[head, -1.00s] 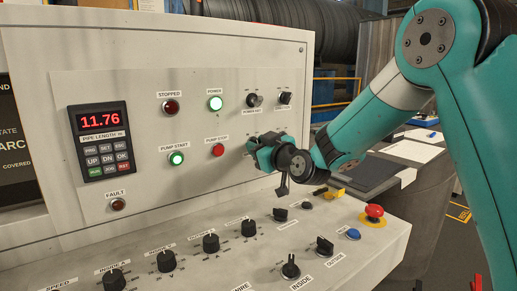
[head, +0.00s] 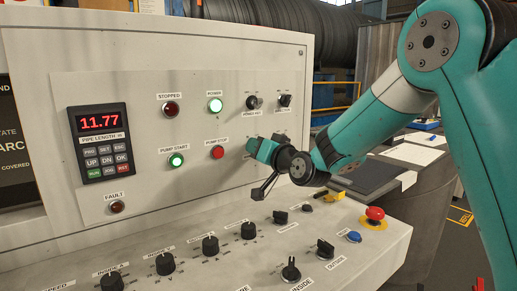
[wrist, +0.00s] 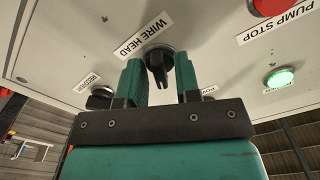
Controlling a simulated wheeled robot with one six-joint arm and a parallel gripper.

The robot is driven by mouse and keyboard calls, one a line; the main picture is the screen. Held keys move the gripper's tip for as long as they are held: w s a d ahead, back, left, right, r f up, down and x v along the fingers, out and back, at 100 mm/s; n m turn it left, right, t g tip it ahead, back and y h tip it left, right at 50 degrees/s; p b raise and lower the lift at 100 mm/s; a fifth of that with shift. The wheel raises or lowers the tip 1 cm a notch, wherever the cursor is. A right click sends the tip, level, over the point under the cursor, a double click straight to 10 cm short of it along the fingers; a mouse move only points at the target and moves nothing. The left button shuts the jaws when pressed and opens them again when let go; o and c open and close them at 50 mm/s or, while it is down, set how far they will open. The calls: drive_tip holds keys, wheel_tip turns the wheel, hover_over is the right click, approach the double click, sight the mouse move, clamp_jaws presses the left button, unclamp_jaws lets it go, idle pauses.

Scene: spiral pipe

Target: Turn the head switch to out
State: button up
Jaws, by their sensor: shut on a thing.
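The head switch (wrist: 158,66) is a black rotary knob on the upright white panel, beside a label (wrist: 146,36) reading "WIRE HEAD". In the wrist view, my gripper (wrist: 158,78) has one teal finger on each side of the knob and is shut on it. The knob's grip bar points roughly down in that view. In the head view, my gripper (head: 251,146) is up against the panel, right of the pump stop button (head: 217,153). It hides the switch there, and I cannot read its position marks.
The key switch (head: 253,102) and another knob (head: 285,100) sit above my gripper. Below, the sloping desk carries several black knobs and a red emergency button (head: 375,213). The display (head: 100,122) reads 11.77. The pump start (head: 176,160) and power (head: 215,105) lamps glow green.

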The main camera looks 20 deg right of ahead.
drive_tip(key=shift+m, duration=0.3)
idle(0.4)
drive_tip(key=o, duration=0.6)
drive_tip(key=shift+c, duration=0.2)
drive_tip(key=b+v, duration=0.5)
drive_tip(key=v, duration=1.2)
drive_tip(key=shift+s, duration=0.2)
